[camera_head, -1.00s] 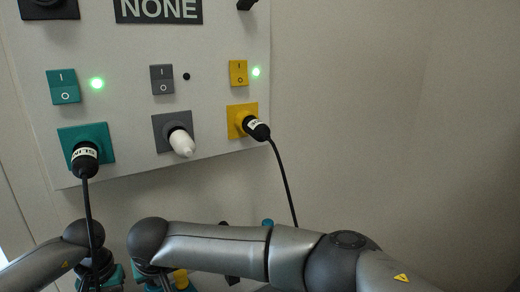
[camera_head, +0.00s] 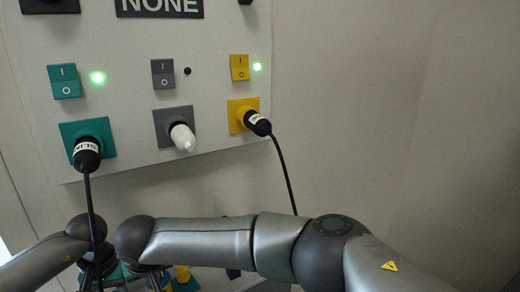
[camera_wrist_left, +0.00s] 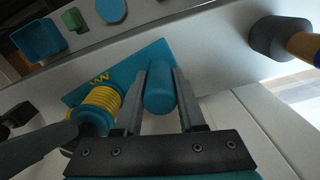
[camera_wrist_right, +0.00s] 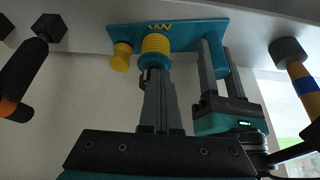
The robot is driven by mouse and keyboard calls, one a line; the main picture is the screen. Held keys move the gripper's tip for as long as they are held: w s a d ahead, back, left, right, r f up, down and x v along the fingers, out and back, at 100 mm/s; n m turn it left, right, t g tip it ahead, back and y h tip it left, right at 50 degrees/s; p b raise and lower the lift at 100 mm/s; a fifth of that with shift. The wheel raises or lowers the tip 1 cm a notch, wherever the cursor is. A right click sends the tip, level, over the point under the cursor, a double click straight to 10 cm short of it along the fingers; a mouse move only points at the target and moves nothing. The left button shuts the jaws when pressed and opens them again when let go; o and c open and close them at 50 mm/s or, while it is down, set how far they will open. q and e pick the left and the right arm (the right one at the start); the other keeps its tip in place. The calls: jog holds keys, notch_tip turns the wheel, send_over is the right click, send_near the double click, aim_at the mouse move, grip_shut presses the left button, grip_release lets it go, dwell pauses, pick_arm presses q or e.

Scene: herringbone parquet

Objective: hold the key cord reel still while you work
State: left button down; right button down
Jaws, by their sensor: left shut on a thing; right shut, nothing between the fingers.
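The key cord reel has a teal plate (camera_wrist_right: 185,30) with a yellow ribbed coil (camera_wrist_right: 155,45) and a smooth teal post beside it. In the left wrist view the post (camera_wrist_left: 160,88) stands between the fingers of my left gripper (camera_wrist_left: 163,85), which is shut on it; the coil (camera_wrist_left: 103,98) is to its left. My right gripper (camera_wrist_right: 158,85) is shut and empty, its tips just below the coil's teal end; I cannot tell whether they touch. A yellow knob (camera_wrist_right: 121,56) sits left of the coil. In the head view my arms mostly hide the reel.
A wall panel above holds a teal socket (camera_head: 68,131) and a yellow socket (camera_head: 238,106) with black plugs and cords, and a grey socket (camera_head: 162,121) with a white plug. Two green lamps glow. Handles (camera_wrist_right: 18,80) (camera_wrist_right: 300,82) flank the reel. The wall right is bare.

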jog(key=shift+s+a, duration=0.1)
dwell(0.6)
notch_tip(320, 180, up, 6)
jog(key=shift+s, duration=0.25)
dwell(0.3)
pick_arm(q)
jog(key=shift+c, duration=2.1)
grip_release()
notch_tip(320, 180, up, 8)
jog(key=shift+f, duration=0.2)
